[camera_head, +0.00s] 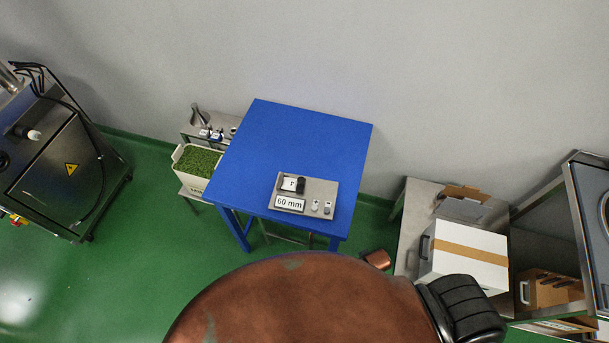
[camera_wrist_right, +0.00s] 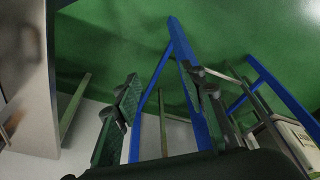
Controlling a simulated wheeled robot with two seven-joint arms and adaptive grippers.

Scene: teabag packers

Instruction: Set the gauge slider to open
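The gauge (camera_head: 333,190) is a small grey plate lying on the near right part of the blue table (camera_head: 295,140) in the head view. A dark block, which looks like the slider (camera_head: 301,185), sits at the right end of a white strip on it. A "60 mm" label (camera_head: 289,204) and two small light parts are along its front edge. The slider's exact setting is too small to read. My right gripper (camera_wrist_right: 160,84) shows in the right wrist view, its fingers apart with nothing between them, below the tabletop near the table legs. My left gripper is in neither view.
A bin of green leaves (camera_head: 200,161) stands left of the table, by a low metal stand with small items. A steel machine (camera_head: 62,160) is at far left. A white box with a tan band (camera_head: 465,256) sits at right. Most of the blue tabletop is bare.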

